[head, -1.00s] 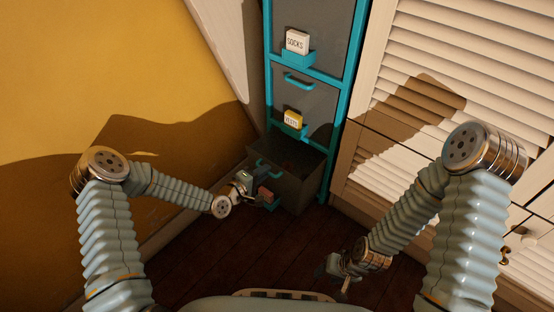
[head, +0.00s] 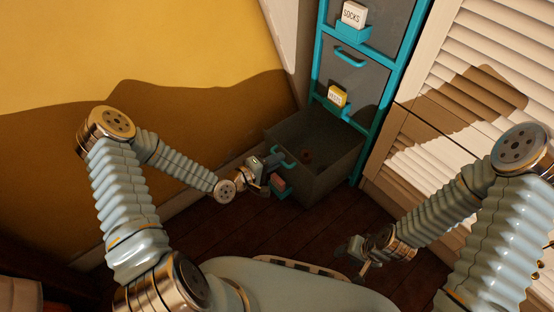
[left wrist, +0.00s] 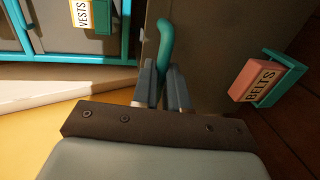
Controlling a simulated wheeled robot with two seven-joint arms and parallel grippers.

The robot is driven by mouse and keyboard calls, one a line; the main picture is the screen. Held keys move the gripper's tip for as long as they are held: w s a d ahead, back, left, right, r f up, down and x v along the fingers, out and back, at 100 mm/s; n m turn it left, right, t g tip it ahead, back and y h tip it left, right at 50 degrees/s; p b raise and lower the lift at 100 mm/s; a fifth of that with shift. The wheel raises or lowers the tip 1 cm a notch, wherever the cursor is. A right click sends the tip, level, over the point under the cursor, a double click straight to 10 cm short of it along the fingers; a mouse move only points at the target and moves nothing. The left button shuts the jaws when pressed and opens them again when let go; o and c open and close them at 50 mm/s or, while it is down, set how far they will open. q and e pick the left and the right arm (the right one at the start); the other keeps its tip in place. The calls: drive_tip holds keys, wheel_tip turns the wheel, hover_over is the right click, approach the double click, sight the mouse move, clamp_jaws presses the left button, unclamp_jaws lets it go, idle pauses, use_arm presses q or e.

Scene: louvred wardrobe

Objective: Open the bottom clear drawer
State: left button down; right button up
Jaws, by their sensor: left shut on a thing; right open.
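The bottom clear drawer (head: 322,175) is pulled out from the teal-framed unit, and its dark inside shows from above in the head view. A small dark reddish thing (head: 307,155) lies inside it; I cannot tell what it is. My left gripper (head: 274,162) is shut on the teal handle (head: 285,157) of this drawer. My right gripper (head: 355,258) is open and empty, low over the floor.
Above are a closed drawer with a yellow VESTS label (head: 337,96) and one with a SOCKS label (head: 354,14). A louvred wardrobe door (head: 480,110) stands to the right, a yellow wall (head: 150,45) to the left. Dark floor (head: 300,232) lies clear before the drawer.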

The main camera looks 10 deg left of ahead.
use_arm(q)
drive_tip(key=c, duration=1.2)
unclamp_jaws()
drive_tip(key=shift+o, duration=0.2)
drive_tip(key=p+v, duration=0.1)
drive_tip(key=v, duration=1.2)
drive_tip(key=shift+s+a, duration=0.25)
drive_tip(key=shift+s, duration=0.05)
drive_tip(key=shift+r, duration=0.1)
drive_tip(key=s+d+f+m+g+y+p, duration=0.2)
drive_tip(key=s+d+m+g+y+p, duration=0.3)
drive_tip(key=s+d+m+g+p, duration=0.4)
drive_tip(key=s+d+g, duration=0.1)
drive_tip(key=d+g, duration=0.1)
drive_tip(key=shift+s+g, duration=0.4)
